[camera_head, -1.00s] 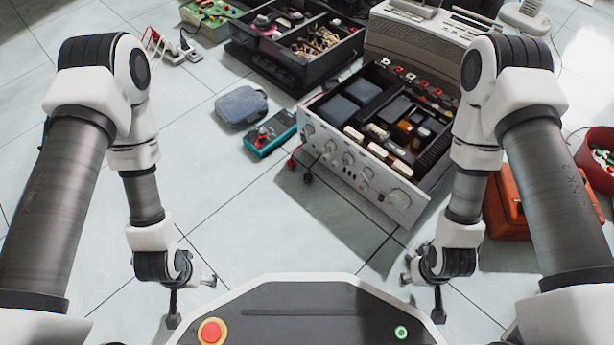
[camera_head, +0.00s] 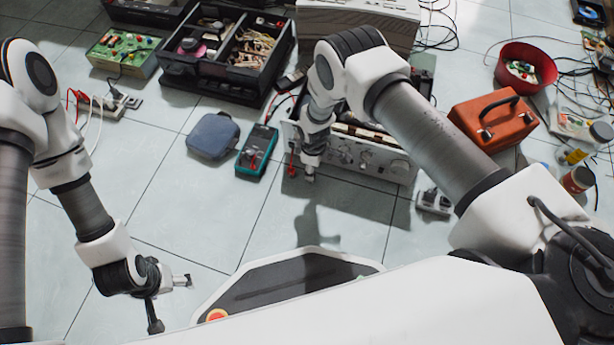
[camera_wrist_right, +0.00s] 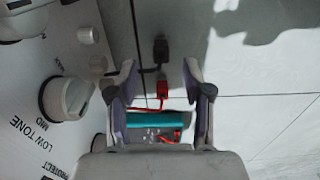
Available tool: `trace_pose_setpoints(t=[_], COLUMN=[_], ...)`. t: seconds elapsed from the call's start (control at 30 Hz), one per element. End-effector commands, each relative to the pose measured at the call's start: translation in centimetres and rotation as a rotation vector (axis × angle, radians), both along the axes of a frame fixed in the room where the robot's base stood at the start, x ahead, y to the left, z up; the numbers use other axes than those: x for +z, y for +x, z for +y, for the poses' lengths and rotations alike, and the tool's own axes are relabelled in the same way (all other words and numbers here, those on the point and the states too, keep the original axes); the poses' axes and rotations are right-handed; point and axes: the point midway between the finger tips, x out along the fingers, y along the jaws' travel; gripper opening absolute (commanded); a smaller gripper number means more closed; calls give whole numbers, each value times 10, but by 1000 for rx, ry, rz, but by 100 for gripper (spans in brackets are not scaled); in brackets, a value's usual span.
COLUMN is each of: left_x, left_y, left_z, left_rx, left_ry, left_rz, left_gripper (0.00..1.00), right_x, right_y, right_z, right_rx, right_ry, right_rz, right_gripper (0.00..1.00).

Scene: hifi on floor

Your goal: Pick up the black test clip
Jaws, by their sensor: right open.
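The black test clip (camera_wrist_right: 161,48) lies on the floor tiles in the right wrist view, just beyond the fingertips and roughly centred between them. A red clip (camera_wrist_right: 162,88) with a red lead lies nearer, between the fingers. My right gripper (camera_wrist_right: 160,72) is open and empty above the floor, beside the hi-fi's front panel. In the head view it hangs in front of the hi-fi (camera_head: 365,160), with the red clip (camera_head: 291,165) to its left. I cannot make out the black clip there. My left gripper (camera_head: 171,302) is open and empty at lower left.
The hi-fi's knobbed panel (camera_wrist_right: 40,110) stands close left in the wrist view. A teal multimeter (camera_head: 257,150) and grey pouch (camera_head: 213,136) lie left of my right gripper. Floor in front is clear.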

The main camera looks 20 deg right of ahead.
Motion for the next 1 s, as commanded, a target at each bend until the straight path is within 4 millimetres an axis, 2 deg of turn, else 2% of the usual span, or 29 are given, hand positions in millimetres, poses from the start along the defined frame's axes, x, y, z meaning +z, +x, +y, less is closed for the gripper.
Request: trace_pose_setpoints(t=[0.03, 0.3, 0.57, 0.7, 1.0], left_x=[-9, -44, -42, -42, -42], left_y=[0, 2, 3, 3, 3], left_z=[0, 1, 1, 1, 1], left_rx=[0, 7, 8, 8, 8], left_ry=[0, 1, 1, 1, 1], left_rz=[0, -6, -8, -7, -7], left_gripper=[80, 80, 80, 80, 80], right_x=[-11, -56, -57, -57, -57], right_y=[0, 0, 0, 0, 0], right_z=[0, 2, 2, 2, 2], right_rx=[0, -1, -2, -2, -2], right_ry=[1, 0, 0, 0, 0], right_rz=[-1, -1, -1, -1, -2], right_gripper=[50, 50, 50, 0, 0])
